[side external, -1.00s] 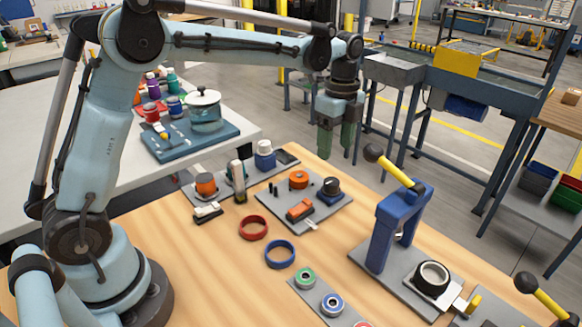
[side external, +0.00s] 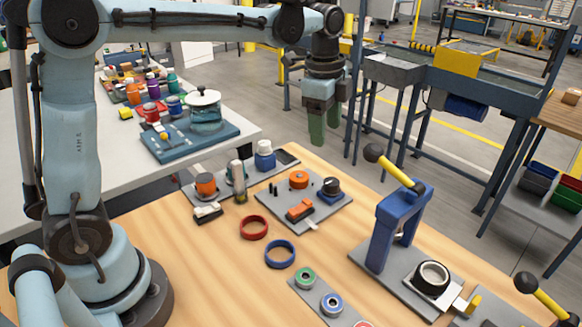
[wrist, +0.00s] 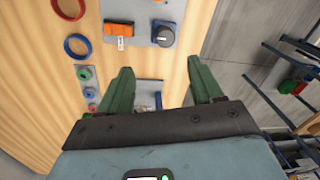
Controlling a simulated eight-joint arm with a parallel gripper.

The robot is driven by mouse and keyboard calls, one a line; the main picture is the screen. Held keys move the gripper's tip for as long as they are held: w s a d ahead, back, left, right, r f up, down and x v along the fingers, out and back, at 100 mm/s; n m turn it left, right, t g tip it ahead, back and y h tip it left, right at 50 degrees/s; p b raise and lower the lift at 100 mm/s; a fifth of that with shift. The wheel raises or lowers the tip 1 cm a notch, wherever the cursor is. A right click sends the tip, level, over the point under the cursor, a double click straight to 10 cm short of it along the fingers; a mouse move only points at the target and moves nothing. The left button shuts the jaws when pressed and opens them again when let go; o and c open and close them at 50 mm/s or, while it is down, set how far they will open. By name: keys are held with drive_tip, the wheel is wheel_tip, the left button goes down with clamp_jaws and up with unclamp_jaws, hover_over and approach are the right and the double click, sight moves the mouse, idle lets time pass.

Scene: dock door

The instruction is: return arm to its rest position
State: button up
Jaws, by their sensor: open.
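My gripper (side external: 324,128) hangs in the air with its green fingers pointing down, above and behind the far edge of the wooden table (side external: 225,285). It is apart from every object. In the wrist view my gripper (wrist: 165,88) has its two green fingers spread with nothing between them. My upper arm stands upright and my forearm reaches to the right across the top of the side view.
A blue lever press (side external: 390,230) with a yellow handle stands at the table's right. Red (side external: 254,227) and blue (side external: 280,254) rings lie mid-table. A grey plate with orange parts and a knob (side external: 331,186) sits at the back. A white table (side external: 50,180) stands left.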

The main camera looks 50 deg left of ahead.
drive_tip(key=s+f+n+t, duration=0.2)
drive_tip(key=s+n+t, duration=0.1)
drive_tip(key=s+n, duration=0.4)
drive_tip(key=s+a+f+n+t, duration=0.1)
drive_tip(key=s+f+n+t, duration=0.1)
drive_tip(key=s+n, duration=0.5)
drive_tip(key=shift+s+a+f+t, duration=0.15)
drive_tip(key=shift+s+t, duration=0.45)
drive_tip(key=shift+s, duration=0.1)
